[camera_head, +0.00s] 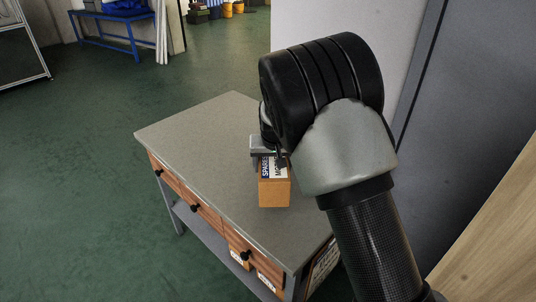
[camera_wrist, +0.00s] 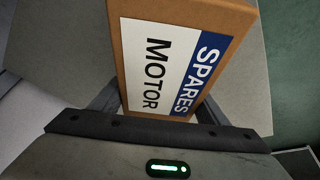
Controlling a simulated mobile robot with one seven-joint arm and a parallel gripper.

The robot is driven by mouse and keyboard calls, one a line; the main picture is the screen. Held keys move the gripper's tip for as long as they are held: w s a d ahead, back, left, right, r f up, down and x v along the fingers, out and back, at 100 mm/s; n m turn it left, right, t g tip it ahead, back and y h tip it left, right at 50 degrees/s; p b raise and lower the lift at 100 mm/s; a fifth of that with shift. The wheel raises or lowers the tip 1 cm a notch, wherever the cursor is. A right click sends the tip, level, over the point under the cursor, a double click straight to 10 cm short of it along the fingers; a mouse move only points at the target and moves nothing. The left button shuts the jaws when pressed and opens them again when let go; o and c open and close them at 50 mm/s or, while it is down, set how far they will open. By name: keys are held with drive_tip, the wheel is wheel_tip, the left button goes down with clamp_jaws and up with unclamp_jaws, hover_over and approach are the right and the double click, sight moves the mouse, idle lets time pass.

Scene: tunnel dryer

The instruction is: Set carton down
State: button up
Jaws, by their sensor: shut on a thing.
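An orange-brown carton (camera_head: 273,193) with a white and blue label shows at the grey worktop in the head view. In the wrist view the carton (camera_wrist: 240,20) fills the upper middle, and its label reads "SPARES MOTOR". My gripper (camera_head: 268,158) is shut on the carton's upper part, with one finger at each side in the wrist view (camera_wrist: 160,112). The carton looks upright in the head view. I cannot tell whether its base touches the worktop (camera_head: 205,140). My arm hides the worktop's right part.
The bench has drawers with black knobs (camera_head: 195,208) and a lower shelf (camera_head: 215,238) with boxes on it. The worktop left of the carton is clear. A pale wall (camera_head: 410,50) and dark panel (camera_head: 470,110) stand to the right. A blue table (camera_head: 112,22) is far back.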

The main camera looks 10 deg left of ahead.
drive_tip(key=shift+w+f, duration=0.2)
drive_tip(key=shift+f, duration=2.7)
drive_tip(key=shift+f+b, duration=0.2)
drive_tip(key=shift+b, duration=0.15)
drive_tip(key=o, duration=2.1)
drive_tip(key=shift+s+f, duration=0.15)
drive_tip(key=shift+c, duration=0.2)
